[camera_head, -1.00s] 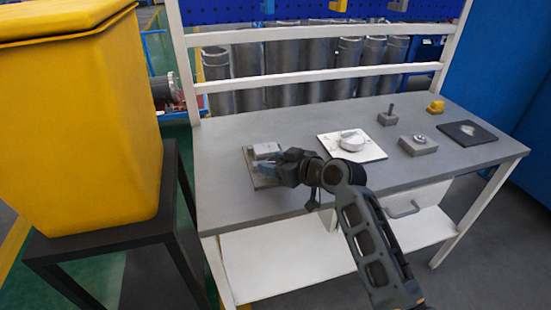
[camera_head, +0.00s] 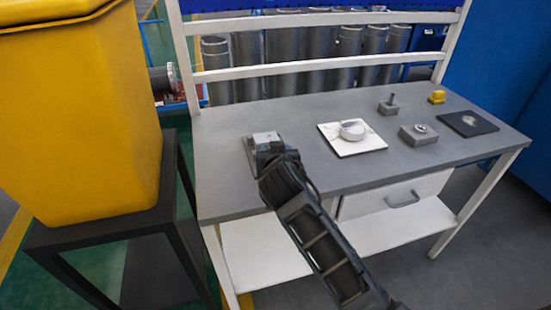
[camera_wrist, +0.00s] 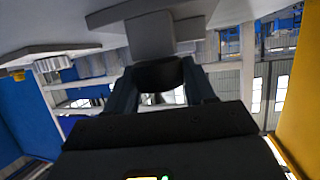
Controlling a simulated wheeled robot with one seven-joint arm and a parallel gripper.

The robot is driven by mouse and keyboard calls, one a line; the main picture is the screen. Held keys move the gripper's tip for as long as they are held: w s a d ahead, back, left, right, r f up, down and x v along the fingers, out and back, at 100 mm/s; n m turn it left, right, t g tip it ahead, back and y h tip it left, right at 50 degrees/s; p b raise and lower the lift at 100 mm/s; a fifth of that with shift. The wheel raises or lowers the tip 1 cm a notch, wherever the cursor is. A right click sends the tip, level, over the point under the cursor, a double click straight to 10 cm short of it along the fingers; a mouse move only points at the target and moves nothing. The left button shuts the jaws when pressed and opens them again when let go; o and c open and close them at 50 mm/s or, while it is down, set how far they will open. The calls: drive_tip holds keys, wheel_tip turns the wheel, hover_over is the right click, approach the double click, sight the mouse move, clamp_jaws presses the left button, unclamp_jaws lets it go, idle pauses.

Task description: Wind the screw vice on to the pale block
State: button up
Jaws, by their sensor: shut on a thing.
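The screw vice (camera_head: 247,150) stands on the left part of the grey bench, a light grey block shape (camera_head: 265,137) showing at its top. My gripper (camera_head: 268,158) is at the vice's near side, and my wrist hides much of it. In the wrist view, my gripper's two fingers (camera_wrist: 158,88) are shut on a dark round knob (camera_wrist: 158,72). Grey parts of the vice (camera_wrist: 150,35) lie just beyond the knob. I cannot tell the pale block apart from the vice's jaws, nor see any gap between them.
On the bench (camera_head: 220,185) to the right are a white plate with a round part (camera_head: 352,131), a grey block with a ring (camera_head: 418,135), a small block with a peg (camera_head: 388,106), a yellow piece (camera_head: 437,97) and a black mat (camera_head: 467,124). A yellow bin (camera_head: 80,110) stands left.

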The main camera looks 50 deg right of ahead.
drive_tip(key=m+g+h+b, duration=0.1)
drive_tip(key=m+g+b, duration=0.1)
drive_tip(key=m+g+h+b, duration=0.1)
drive_tip(key=b, duration=0.1)
drive_tip(key=m+g+h+b, duration=0.1)
drive_tip(key=m+g+b, duration=0.1)
drive_tip(key=shift+w+a+f+m+g, duration=0.1)
drive_tip(key=shift+f+m+g, duration=0.15)
drive_tip(key=shift+m+g, duration=0.05)
drive_tip(key=m+g+b, duration=0.4)
drive_tip(key=m+g, duration=0.1)
drive_tip(key=g, duration=0.1)
drive_tip(key=shift+b, duration=0.3)
drive_tip(key=m+g+b, duration=0.1)
drive_tip(key=m+g, duration=0.2)
drive_tip(key=shift+r+y, duration=0.15)
drive_tip(key=shift+y, duration=0.15)
drive_tip(key=m+g+y, duration=0.2)
drive_tip(key=m+g, duration=0.1)
drive_tip(key=shift+g, duration=0.3)
drive_tip(key=shift+m+g+y+b, duration=0.8)
drive_tip(key=shift+m+g+y, duration=0.6)
drive_tip(key=shift+m, duration=0.5)
drive_tip(key=shift+y, duration=0.4)
drive_tip(key=o, duration=0.9)
drive_tip(key=shift+o, duration=0.2)
